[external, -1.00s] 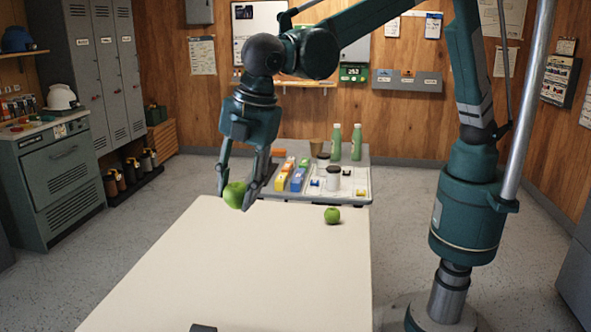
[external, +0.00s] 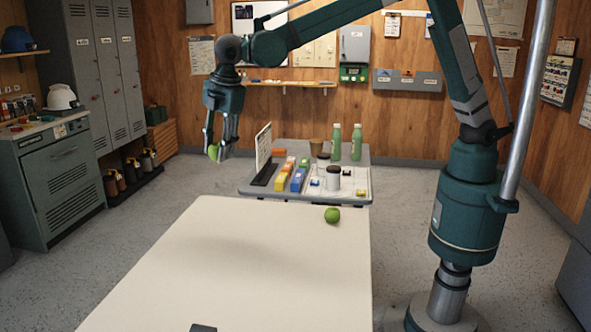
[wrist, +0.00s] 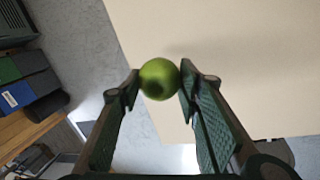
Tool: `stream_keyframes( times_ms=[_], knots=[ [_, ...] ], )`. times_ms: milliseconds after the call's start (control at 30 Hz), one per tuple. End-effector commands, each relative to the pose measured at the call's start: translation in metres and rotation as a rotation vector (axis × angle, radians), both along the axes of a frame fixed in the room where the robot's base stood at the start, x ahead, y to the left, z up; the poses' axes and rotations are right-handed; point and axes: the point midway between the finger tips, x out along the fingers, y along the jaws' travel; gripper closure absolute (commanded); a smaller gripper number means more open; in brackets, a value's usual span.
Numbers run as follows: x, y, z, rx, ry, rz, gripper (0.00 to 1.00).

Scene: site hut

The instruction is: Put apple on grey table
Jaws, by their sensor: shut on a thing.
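My gripper (external: 216,153) is shut on a green apple (external: 213,152) and holds it in the air, left of the grey table and beyond the far left of the cream table. In the wrist view the apple (wrist: 159,79) sits between the two fingertips. The grey table (external: 262,193) stands behind the cream table and carries several items. A second green apple (external: 332,215) lies on the cream table near its far right corner.
The cream table (external: 235,270) is mostly clear.

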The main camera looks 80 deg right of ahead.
Motion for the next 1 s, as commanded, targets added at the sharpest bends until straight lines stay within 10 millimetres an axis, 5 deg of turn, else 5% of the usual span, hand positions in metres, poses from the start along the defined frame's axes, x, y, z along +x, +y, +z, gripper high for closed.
stream_keyframes(
  times_ms=[500,1000],
  knots=[
    [0.045,-0.165,0.000,0.000,0.002,-0.124,0.80],
    [0.059,-0.326,0.000,0.002,0.002,-0.241,0.80]
  ],
)
